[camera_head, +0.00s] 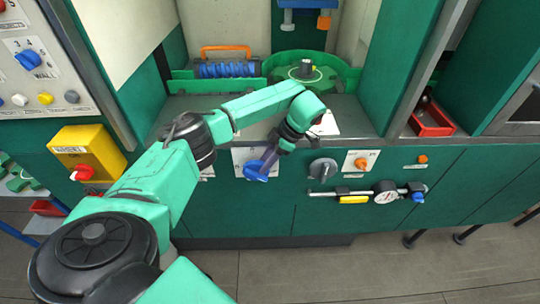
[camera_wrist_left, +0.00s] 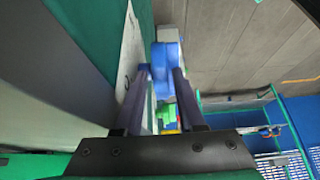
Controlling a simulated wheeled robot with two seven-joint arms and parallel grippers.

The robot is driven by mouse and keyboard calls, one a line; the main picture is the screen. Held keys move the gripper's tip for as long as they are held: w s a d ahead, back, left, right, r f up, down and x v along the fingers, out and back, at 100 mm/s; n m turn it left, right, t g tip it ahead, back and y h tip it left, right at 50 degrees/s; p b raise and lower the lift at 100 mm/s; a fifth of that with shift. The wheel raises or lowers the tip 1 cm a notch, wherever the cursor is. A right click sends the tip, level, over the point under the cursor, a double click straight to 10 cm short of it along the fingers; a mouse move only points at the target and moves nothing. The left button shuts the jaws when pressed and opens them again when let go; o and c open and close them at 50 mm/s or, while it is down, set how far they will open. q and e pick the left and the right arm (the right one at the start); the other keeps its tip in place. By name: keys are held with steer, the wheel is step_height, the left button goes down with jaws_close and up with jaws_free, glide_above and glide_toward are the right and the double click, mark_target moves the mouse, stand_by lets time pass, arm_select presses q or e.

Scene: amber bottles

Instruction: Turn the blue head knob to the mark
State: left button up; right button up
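The blue head knob (camera_head: 255,170) sits on a white plate on the green front panel of the machine. My left gripper (camera_head: 268,160) reaches down to it from the upper right, with its purple fingers at the knob. In the left wrist view the blue knob (camera_wrist_left: 164,62) fills the gap between the two fingertips (camera_wrist_left: 162,72), which appear to touch it on both sides. The mark on the plate is too small or hidden behind the knob and fingers to make out. My right gripper is not in view.
Right of the knob are a grey knob (camera_head: 323,168), an orange knob (camera_head: 361,163) and a gauge (camera_head: 386,191) on a pipe. A yellow box with a red switch (camera_head: 82,172) stands out at left. A green star wheel (camera_head: 305,74) lies above. The floor in front is clear.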

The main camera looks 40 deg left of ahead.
arm_select(q)
steer(key=p+v, duration=0.2)
steer(key=v, duration=1.2)
steer(key=shift+r+p, duration=0.2)
steer(key=shift+p, duration=0.2)
steer(key=shift+w, duration=0.1)
